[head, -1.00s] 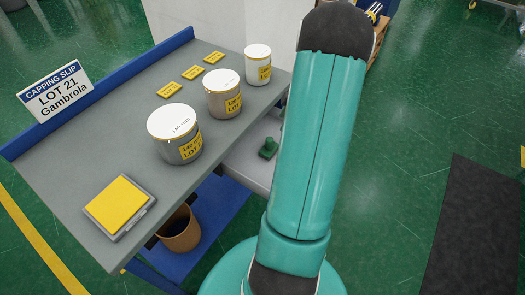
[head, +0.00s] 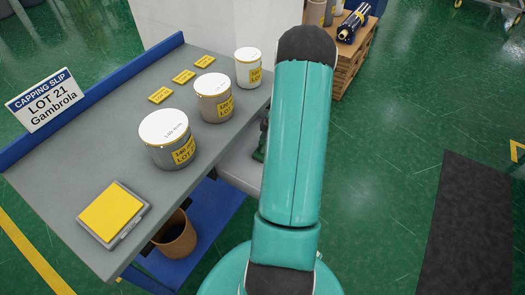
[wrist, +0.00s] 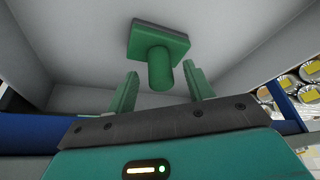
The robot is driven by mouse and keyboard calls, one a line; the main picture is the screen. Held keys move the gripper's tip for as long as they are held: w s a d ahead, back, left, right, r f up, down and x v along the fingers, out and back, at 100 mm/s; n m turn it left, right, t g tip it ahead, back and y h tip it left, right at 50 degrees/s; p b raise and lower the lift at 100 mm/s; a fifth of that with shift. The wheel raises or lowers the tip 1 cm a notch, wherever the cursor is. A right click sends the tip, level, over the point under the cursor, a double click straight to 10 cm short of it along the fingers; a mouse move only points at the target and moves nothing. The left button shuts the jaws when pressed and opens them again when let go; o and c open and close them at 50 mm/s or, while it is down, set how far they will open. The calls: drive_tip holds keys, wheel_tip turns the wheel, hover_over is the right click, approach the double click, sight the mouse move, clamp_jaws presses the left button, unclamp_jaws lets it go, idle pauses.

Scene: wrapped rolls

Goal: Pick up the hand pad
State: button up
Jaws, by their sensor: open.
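The hand pad, a dark-green square plate with a round green handle (wrist: 160,74), is in the upper middle of the wrist view, inside a pale grey walled bin (wrist: 240,50). In the head view the hand pad (head: 262,139) shows only as a sliver beside my teal arm, which hides the rest. My gripper (wrist: 161,83) is open, with one green finger on each side of the handle in the wrist view. No contact shows, and I cannot tell how deep the handle sits between the fingers.
The grey table (head: 60,180) holds several lidded cans, such as the large one (head: 168,140), yellow tags, a yellow square in a grey case (head: 112,212) and a sign (head: 45,100). A brown bucket (head: 176,238) stands below. Open green floor lies right.

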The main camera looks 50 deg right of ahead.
drive_tip(key=shift+x, duration=1.05)
drive_tip(key=c, duration=1.1)
drive_tip(key=shift+r, duration=0.1)
